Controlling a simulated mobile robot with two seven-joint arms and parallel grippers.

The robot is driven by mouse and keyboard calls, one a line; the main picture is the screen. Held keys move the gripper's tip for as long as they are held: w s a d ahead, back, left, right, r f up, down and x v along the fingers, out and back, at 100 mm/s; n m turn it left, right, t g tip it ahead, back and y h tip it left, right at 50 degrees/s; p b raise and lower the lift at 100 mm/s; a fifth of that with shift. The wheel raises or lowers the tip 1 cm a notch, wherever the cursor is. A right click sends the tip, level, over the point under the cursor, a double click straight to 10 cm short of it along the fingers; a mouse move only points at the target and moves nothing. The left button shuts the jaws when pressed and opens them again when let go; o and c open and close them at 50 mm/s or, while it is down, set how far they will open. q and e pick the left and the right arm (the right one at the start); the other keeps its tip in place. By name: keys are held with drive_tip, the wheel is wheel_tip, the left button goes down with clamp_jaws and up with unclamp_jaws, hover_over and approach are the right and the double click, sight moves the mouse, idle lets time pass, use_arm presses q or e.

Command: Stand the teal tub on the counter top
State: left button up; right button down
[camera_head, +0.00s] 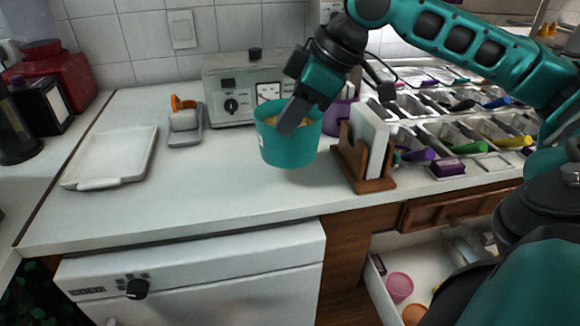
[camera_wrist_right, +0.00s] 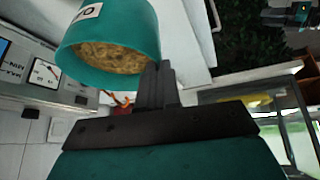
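The teal tub (camera_head: 288,147) is upright over the counter top (camera_head: 225,195) in the head view, with a tan crumbly filling inside. My right gripper (camera_head: 294,116) comes down from the upper right and is shut on the tub's rim. The right wrist view shows the fingers (camera_wrist_right: 157,85) together at the edge of the tub (camera_wrist_right: 125,30), which has a white label on its side. Whether the tub's base touches the counter is hard to judge. My left gripper is not in view.
A wooden holder with white cards (camera_head: 370,150) stands close right of the tub. A grey appliance (camera_head: 235,90) is behind it. A white tray (camera_head: 112,158) and a small grey dish (camera_head: 186,133) lie left. Topping bins (camera_head: 455,135) fill the right. The counter's front middle is clear.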

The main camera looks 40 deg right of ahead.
sight(280, 167)
wheel_tip(280, 167, down, 2)
drive_tip(key=shift+f, duration=0.2)
wheel_tip(280, 167, down, 4)
drive_tip(key=shift+f+b, duration=0.25)
drive_tip(key=shift+b, duration=0.9)
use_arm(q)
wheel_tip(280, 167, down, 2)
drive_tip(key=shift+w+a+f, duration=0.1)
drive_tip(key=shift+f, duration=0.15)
use_arm(e)
drive_tip(key=shift+r, duration=0.1)
drive_tip(key=c, duration=1.3)
unclamp_jaws()
drive_tip(key=shift+c, duration=0.2)
drive_tip(key=shift+s+d+r, duration=0.15)
drive_tip(key=shift+d+r, duration=0.05)
drive_tip(key=shift+r, duration=0.25)
use_arm(q)
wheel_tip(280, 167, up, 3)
drive_tip(key=p, duration=0.3)
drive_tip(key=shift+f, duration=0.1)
use_arm(e)
drive_tip(key=v, duration=1.1)
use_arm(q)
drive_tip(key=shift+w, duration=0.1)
use_arm(e)
drive_tip(key=shift+a, duration=0.1)
